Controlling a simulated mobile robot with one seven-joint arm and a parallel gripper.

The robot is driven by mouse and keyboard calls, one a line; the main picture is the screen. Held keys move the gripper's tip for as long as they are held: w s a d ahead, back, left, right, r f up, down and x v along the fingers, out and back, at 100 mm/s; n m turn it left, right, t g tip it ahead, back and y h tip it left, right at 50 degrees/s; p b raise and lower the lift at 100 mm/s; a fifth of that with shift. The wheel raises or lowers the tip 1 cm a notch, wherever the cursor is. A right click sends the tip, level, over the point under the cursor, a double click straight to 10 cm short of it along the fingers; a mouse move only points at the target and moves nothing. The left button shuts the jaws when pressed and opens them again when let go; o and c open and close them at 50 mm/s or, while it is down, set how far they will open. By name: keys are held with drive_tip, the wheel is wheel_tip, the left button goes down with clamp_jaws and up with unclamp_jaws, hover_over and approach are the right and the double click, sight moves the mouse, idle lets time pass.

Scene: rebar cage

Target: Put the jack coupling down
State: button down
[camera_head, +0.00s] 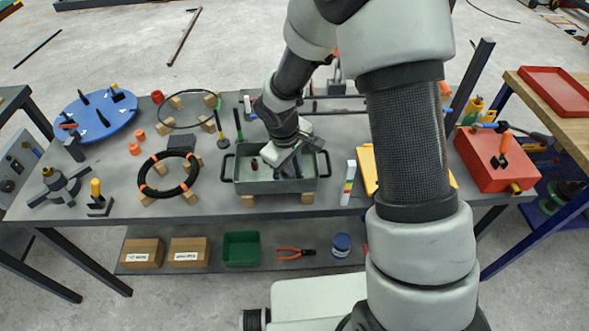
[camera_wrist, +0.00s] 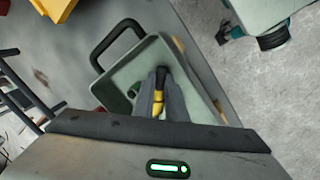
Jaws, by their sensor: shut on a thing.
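My gripper (camera_head: 293,165) is over the right part of a grey-green tray (camera_head: 270,187) on the workbench. In the wrist view, the two fingers of my gripper (camera_wrist: 159,85) point into the tray (camera_wrist: 121,75). They are shut on a small part with yellow on it, taken as the jack coupling (camera_wrist: 175,97). Most of it is hidden by the fingers, and it is not clear in the head view. I cannot tell whether it touches the tray floor. A small dark and red piece (camera_head: 254,164) stands at the tray's left side.
The tray has black end handles and rests on wooden blocks (camera_head: 307,198). A black hose ring (camera_head: 168,175) lies to the left. A red box (camera_head: 497,160) is farther right.

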drive_tip(key=shift+f, duration=0.15)
drive_tip(key=c, duration=1.9)
unclamp_jaws()
drive_tip(key=p+v, duration=0.1)
drive_tip(key=v, duration=1.1)
drive_tip(key=shift+r+p, duration=0.25)
drive_tip(key=shift+p, duration=0.05)
